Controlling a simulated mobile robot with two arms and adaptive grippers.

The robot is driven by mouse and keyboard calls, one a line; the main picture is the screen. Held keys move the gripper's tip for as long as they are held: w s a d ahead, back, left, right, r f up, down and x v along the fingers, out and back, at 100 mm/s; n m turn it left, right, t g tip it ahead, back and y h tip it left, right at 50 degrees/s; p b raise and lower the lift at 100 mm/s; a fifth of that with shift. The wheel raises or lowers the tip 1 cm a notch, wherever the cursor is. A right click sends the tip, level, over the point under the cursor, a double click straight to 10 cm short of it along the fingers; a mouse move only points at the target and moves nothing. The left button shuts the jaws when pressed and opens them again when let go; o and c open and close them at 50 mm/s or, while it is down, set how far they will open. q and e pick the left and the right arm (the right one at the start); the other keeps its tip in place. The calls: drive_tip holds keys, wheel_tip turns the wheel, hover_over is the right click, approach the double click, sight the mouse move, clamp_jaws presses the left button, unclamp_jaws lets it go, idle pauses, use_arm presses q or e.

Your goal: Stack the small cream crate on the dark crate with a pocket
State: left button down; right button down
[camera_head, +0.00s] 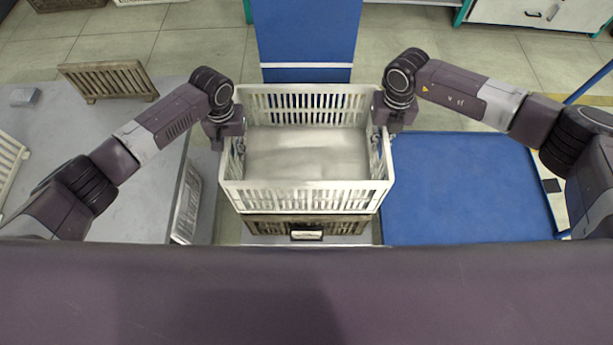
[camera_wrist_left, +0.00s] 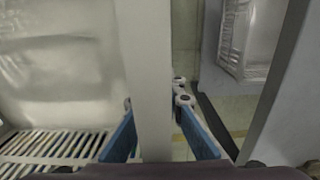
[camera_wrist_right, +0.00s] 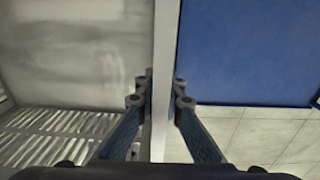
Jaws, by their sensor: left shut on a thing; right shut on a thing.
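The small cream crate (camera_head: 306,196) is in the middle of the head view, empty and roughly level. The dark crate with a pocket (camera_head: 270,228) shows directly below its near side; a pale label pocket (camera_head: 306,235) is on its front. Whether the two crates touch cannot be told. My left gripper (camera_head: 238,147) is shut on the cream crate's left wall, which also runs between its fingers in the left wrist view (camera_wrist_left: 158,110). My right gripper (camera_head: 377,142) is shut on the right wall, seen between the fingers in the right wrist view (camera_wrist_right: 161,100).
A grey table (camera_head: 130,200) at left carries a brown slatted crate (camera_head: 108,81) and a small grey block (camera_head: 25,96). Another pale crate (camera_head: 188,203) stands low beside the table. A blue surface (camera_head: 455,190) at right is clear. A blue panel (camera_head: 306,35) stands behind.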

sight(240, 162)
use_arm(q)
drive_tip(key=shift+a+f, duration=0.1)
drive_tip(key=shift+f, duration=0.05)
use_arm(e)
drive_tip(key=shift+d+f, duration=0.1)
drive_tip(key=shift+f, duration=0.05)
